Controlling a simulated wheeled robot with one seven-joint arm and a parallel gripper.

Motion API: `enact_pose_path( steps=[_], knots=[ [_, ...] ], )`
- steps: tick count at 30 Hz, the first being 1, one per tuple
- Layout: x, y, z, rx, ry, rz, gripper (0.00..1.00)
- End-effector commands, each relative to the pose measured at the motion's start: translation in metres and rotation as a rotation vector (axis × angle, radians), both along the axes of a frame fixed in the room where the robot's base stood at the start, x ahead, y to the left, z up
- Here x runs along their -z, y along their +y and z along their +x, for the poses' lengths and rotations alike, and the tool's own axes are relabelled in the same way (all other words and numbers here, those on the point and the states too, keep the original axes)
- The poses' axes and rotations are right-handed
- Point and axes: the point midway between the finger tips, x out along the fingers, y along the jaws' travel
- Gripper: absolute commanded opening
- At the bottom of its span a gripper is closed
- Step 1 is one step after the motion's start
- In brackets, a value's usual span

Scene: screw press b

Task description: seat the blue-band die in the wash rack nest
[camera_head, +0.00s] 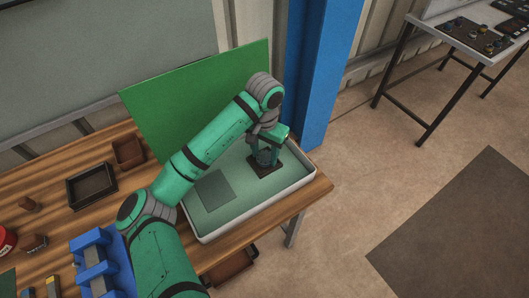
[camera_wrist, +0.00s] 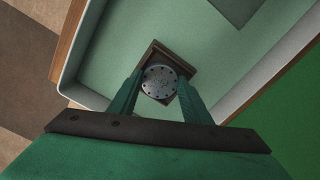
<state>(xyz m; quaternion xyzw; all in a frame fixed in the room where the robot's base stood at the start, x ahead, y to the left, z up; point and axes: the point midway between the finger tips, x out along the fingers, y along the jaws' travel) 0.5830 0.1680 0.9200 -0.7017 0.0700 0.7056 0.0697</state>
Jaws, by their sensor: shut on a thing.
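The die (camera_wrist: 160,82) shows in the wrist view as a round grey metal disc with a ring of small dark holes. Its blue band cannot be made out. My gripper (camera_wrist: 158,86) is shut on the die, one finger on each side. The wash rack nest (camera_wrist: 183,66) is a dark square block around and under the die, inside the white-rimmed tray. It also shows in the head view (camera_head: 268,168), below my gripper (camera_head: 265,155). The die appears over or in the nest; I cannot tell whether it is fully down.
The tray (camera_head: 296,191) has pale green lining and a darker square patch (camera_head: 215,189). A green panel (camera_head: 180,95) stands behind it, and a blue post (camera_head: 322,70) rises at the back right. A black tray (camera_head: 92,186) and blue rack (camera_head: 119,262) stand left on the bench.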

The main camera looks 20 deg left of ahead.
Motion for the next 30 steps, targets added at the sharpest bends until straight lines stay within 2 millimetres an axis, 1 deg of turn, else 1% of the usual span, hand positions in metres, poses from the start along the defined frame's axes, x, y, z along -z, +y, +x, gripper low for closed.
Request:
enact_pose_path(
  steps=[5,6,8,9,17,20,23,30],
  knots=[
    [0.0,0.0,0.001,-0.001,-0.001,0.001,0.11],
    [0.0,0.0,0.001,-0.001,-0.002,0.001,0.49],
    [0.0,0.0,0.001,-0.001,-0.002,0.001,0.63],
    [0.0,0.0,0.001,-0.001,-0.001,0.001,0.66],
    [0.0,0.0,0.0,-0.001,0.0,0.001,0.66],
    [-0.005,0.001,0.001,-0.001,-0.001,0.002,0.66],
    [-0.017,0.001,0.001,-0.001,-0.003,0.004,0.66],
    [-0.06,0.001,0.002,-0.001,-0.004,0.005,0.66]
  ],
)
